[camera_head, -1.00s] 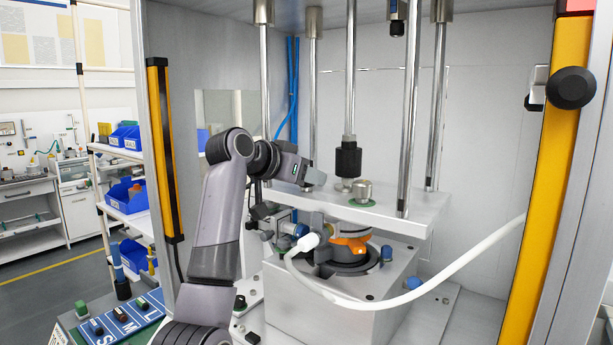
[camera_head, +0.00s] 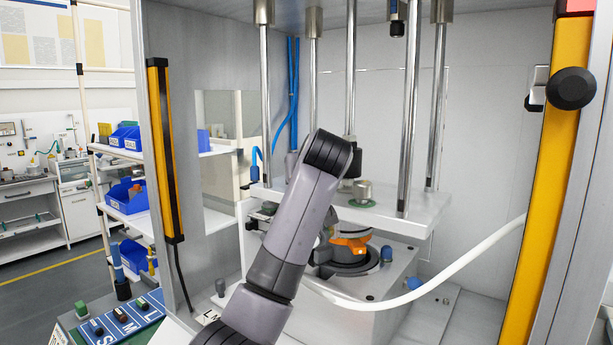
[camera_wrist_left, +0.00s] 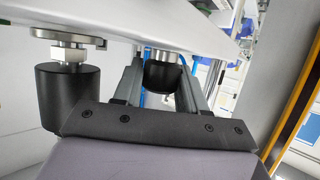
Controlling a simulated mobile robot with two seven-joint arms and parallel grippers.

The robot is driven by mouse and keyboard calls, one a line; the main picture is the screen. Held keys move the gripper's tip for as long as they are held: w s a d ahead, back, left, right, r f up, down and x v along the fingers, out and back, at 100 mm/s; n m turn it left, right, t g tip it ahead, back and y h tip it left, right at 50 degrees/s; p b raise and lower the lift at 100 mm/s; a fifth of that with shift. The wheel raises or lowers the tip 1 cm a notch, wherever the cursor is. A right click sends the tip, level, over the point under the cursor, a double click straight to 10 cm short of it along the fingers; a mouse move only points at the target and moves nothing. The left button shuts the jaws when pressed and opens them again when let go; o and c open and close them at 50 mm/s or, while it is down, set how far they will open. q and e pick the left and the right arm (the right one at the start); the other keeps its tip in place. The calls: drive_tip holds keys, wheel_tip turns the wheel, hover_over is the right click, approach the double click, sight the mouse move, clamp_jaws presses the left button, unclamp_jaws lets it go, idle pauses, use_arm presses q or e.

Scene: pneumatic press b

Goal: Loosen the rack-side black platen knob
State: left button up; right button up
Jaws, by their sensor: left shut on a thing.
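My left gripper (camera_wrist_left: 160,65) is hidden behind my own arm in the head view. In the left wrist view its two fingers stand on both sides of a black knob (camera_wrist_left: 162,78), and it is shut on that knob. A silver nut sits at the knob's upper end, against the pale platen (camera_wrist_left: 110,17), which shows in the head view as a light plate (camera_head: 415,217). A second, larger-looking black knob (camera_wrist_left: 67,97) with a silver nut is at the left of the wrist view, outside the fingers. My right gripper is not in view.
Steel guide columns (camera_head: 410,110) rise through the platen. An orange part (camera_head: 350,244) sits on the base below, and a white hose (camera_head: 460,265) runs to the right. A yellow-black post (camera_head: 165,150) stands left, before the rack with blue bins (camera_head: 128,194).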

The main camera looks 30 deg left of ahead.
use_arm(q)
drive_tip(key=shift+f+n+g+y, duration=0.15)
drive_tip(key=shift+n+g+y, duration=0.55)
drive_tip(key=shift+n, duration=0.1)
drive_tip(key=o, duration=1)
drive_tip(key=b+v, duration=0.1)
drive_tip(key=v, duration=0.5)
drive_tip(key=shift+d+b, duration=0.2)
drive_tip(key=shift+b, duration=0.2)
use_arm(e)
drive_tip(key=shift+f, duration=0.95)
use_arm(q)
drive_tip(key=shift+s+d+r, duration=0.25)
drive_tip(key=shift+s, duration=0.05)
drive_tip(key=shift+c, duration=0.2)
